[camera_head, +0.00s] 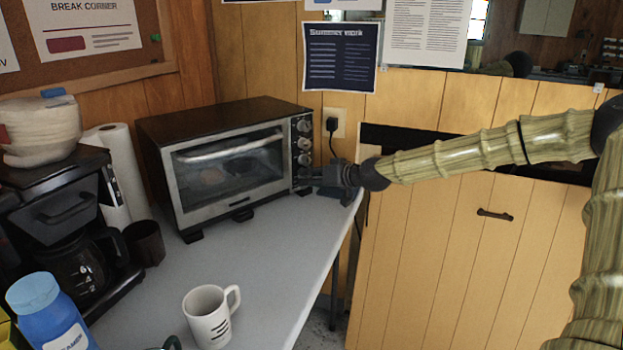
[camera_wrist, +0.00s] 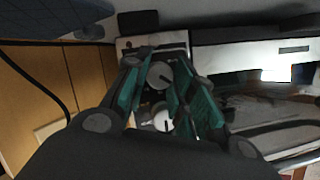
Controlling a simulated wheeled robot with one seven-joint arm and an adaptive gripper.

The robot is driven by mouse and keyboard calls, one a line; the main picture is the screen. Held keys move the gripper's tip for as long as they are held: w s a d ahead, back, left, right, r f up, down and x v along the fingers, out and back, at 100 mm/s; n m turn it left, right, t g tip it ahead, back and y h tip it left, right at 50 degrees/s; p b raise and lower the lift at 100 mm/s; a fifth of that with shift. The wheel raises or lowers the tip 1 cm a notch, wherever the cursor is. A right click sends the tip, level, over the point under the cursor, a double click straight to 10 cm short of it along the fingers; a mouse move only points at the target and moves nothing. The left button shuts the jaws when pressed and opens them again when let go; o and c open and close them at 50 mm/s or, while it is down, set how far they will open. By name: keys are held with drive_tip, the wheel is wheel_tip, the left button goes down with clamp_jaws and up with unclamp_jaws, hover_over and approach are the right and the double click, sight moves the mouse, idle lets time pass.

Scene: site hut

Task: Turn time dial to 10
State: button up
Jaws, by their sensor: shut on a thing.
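The toaster oven (camera_head: 232,160) stands on the grey counter with a column of round dials on its right front panel. The upper dials (camera_head: 304,125) are clear in the head view; the lowest one is hidden behind my gripper (camera_head: 308,176). In the wrist view, which looks upside down, the teal fingers of my gripper (camera_wrist: 161,60) are closed around the sides of a round dial (camera_wrist: 160,75), apparently the lowest, the time dial. Another dial (camera_wrist: 162,121) shows between the finger links. Dial markings are too small to read.
A white mug (camera_head: 208,318) stands at the counter's front. A coffee maker (camera_head: 62,215), a dark cup (camera_head: 145,243) and a blue jar (camera_head: 50,310) are at the left. The counter (camera_head: 255,265) is clear before the oven. A cord hangs from the wall outlet (camera_head: 341,122).

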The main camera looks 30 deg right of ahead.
drive_tip(key=shift+d, duration=0.1)
drive_tip(key=o, duration=1)
drive_tip(key=shift+v, duration=3.65)
